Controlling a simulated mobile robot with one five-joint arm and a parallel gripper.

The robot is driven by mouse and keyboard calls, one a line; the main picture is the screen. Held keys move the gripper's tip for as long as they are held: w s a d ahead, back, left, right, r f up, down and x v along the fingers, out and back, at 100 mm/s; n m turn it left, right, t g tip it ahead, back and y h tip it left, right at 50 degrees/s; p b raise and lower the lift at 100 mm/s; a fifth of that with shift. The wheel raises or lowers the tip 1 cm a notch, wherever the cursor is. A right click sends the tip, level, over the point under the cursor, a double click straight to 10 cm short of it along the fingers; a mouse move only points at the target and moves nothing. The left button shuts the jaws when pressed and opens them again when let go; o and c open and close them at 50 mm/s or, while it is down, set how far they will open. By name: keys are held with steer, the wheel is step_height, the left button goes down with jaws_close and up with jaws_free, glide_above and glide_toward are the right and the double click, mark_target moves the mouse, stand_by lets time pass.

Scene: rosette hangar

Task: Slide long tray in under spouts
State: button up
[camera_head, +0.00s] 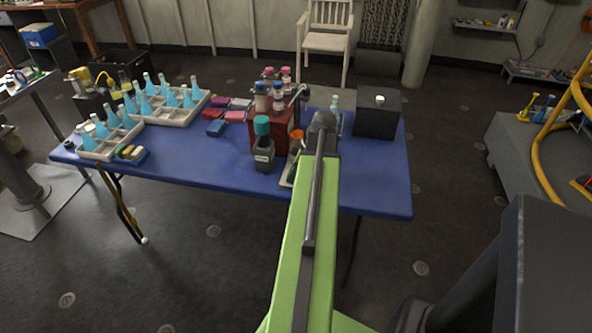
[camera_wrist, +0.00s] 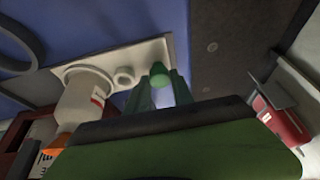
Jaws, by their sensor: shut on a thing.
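The long tray (camera_wrist: 150,52) is a pale plate with ring sockets in the wrist view. A white bottle (camera_wrist: 85,98) with an orange top stands in one ring, and a smaller ring beside it looks empty. A sliver of the tray shows left of my arm in the head view (camera_head: 286,182). My gripper (camera_wrist: 160,85) has green fingers shut at the tray's end, with a small green rounded piece between them. In the head view my arm hides the gripper. A red stand (camera_head: 262,135) with several bottles on top is left of it. I cannot make out the spouts clearly.
A dark bottle with a teal cap (camera_head: 264,150) stands in front of the red stand. Pale racks with blue flasks (camera_head: 170,112) fill the blue table's (camera_head: 190,160) left side. A black box (camera_head: 378,113) and a clear bottle (camera_head: 335,115) stand at the right.

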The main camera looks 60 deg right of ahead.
mark_target(301, 133)
steer(key=shift+w+d, duration=0.65)
steer(key=shift+d, duration=1.45)
steer(key=shift+w+d, duration=0.7)
steer(key=shift+d, duration=1.35)
steer(key=shift+w+d, duration=0.65)
steer(key=shift+d, duration=1.45)
steer(key=o, duration=1)
step_height(301, 133, up, 7)
steer(key=p, duration=0.7)
steer(key=shift+r, duration=0.1)
